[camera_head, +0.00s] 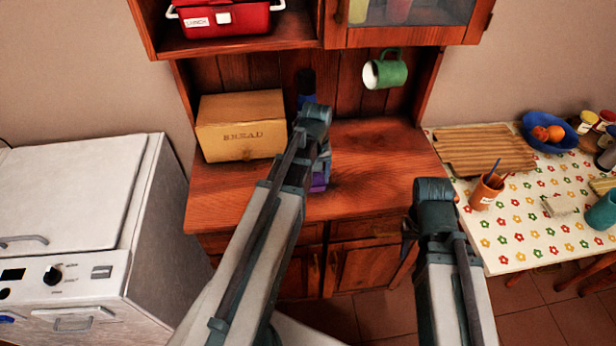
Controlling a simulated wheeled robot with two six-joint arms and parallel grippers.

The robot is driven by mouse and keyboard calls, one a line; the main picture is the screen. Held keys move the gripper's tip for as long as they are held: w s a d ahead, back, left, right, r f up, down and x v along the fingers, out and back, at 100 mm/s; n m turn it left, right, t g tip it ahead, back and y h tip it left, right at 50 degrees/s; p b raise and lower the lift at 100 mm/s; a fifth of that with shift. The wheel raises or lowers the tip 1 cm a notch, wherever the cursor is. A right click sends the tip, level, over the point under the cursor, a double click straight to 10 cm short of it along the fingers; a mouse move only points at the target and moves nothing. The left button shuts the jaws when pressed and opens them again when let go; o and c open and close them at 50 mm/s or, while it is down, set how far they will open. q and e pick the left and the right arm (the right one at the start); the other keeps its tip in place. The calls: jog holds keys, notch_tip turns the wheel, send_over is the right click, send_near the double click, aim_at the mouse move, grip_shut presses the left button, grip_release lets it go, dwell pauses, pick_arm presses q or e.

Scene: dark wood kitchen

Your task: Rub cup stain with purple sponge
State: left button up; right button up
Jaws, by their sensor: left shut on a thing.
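The purple sponge (319,183) shows as a small patch just above or on the cabinet's wooden counter (385,165). My left gripper (323,168) is shut on it, pointing down, and is mostly covered by my own left arm. I cannot tell whether the sponge touches the wood. I see no cup stain on the visible counter; the part behind my left arm is hidden. My right arm ends in front of the counter's right end; its gripper (407,238) is largely hidden behind the wrist.
A bread box (241,125) stands at the counter's back left. A dark blue item (306,88) is partly hidden behind my left wrist. A green mug (386,70) hangs above. A white appliance (75,200) stands left, and a table with a flowered cloth (520,240) right.

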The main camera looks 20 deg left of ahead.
aim_at(334, 182)
pick_arm(q)
jog(key=shift+w+d, duration=0.7)
jog(key=shift+d, duration=0.3)
jog(key=shift+w+d, duration=0.5)
jog(key=shift+d, duration=0.25)
jog(key=shift+w+d, duration=0.5)
jog(key=shift+d, duration=0.25)
notch_tip(334, 182, up, 6)
jog(key=p, duration=0.6)
notch_tip(334, 182, up, 3)
jog(key=p, duration=0.3)
